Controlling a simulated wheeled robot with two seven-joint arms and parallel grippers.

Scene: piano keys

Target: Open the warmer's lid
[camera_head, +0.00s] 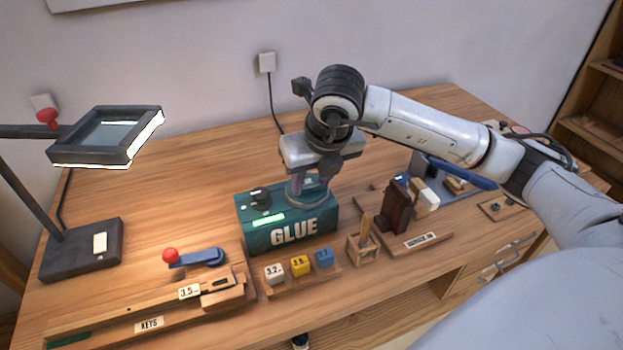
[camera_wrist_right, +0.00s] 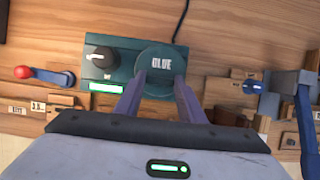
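The glue warmer is a green box (camera_head: 288,238) marked GLUE, with a black dial and a lit green bar on it. Its round dark green lid (camera_wrist_right: 160,62), also marked GLUE, looks closed on the right part of the top. In the head view the lid (camera_head: 308,195) is partly hidden. My right gripper (camera_head: 311,184) points down over the lid. In the right wrist view, its two fingers (camera_wrist_right: 157,82) are apart, with their tips at the near left and right edges of the lid. I cannot tell whether they touch it. My left gripper is out of view.
A magnifier lamp (camera_head: 82,250) stands at the left. The table behind is mostly clear.

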